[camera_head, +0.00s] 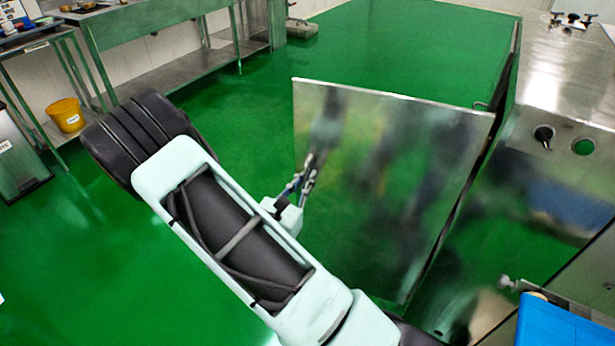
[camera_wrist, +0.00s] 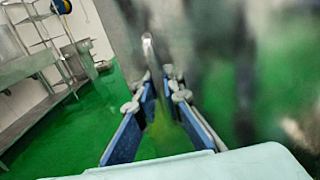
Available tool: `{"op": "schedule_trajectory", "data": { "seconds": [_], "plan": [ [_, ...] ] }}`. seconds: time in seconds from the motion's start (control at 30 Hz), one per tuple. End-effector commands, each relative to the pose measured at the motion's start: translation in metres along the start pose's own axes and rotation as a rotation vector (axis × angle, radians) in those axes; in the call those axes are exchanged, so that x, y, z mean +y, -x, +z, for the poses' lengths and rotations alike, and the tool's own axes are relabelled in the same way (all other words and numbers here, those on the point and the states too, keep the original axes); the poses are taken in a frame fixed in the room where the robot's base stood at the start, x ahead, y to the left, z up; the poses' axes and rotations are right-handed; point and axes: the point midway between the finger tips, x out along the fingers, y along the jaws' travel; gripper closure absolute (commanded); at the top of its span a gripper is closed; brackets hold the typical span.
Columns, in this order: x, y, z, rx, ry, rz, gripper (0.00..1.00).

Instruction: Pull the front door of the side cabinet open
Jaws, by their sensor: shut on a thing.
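The front door (camera_head: 395,170) of the side cabinet is a large shiny metal panel in the middle of the head view. It stands swung out from the metal machine body (camera_head: 560,75), with a dark gap along its right edge. My gripper (camera_head: 309,172) is at the door's left, free edge, partly seen against its reflections. In the wrist view the fingers (camera_wrist: 158,80) close around a narrow bright metal strip (camera_wrist: 149,55); I cannot tell whether it is the door's edge or a handle. The blurred door surface (camera_wrist: 235,50) fills the right side there.
Green floor (camera_head: 400,45) is clear behind the door and at lower left. Metal tables (camera_head: 150,35) stand at upper left, with a yellow bucket (camera_head: 66,114) and a bin (camera_head: 18,155) near them. A blue part (camera_head: 560,325) is at lower right.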

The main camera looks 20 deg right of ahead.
Motion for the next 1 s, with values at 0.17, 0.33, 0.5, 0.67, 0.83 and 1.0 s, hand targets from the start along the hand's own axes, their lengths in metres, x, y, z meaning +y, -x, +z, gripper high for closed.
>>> {"op": "schedule_trajectory", "data": {
  "seconds": [0.17,0.33,0.5,0.67,0.83,1.0],
  "plan": [
    [-0.001,0.000,-0.001,0.001,0.000,-0.001,1.00],
    [0.000,0.000,-0.001,0.001,0.000,-0.001,0.90],
    [0.000,0.000,0.000,0.001,0.000,0.000,0.75],
    [0.000,0.000,0.000,0.000,0.000,0.000,0.75],
    [0.001,0.005,0.000,0.000,0.000,0.002,0.75],
    [0.001,0.032,-0.001,0.002,0.000,0.004,0.75]
  ]
}}
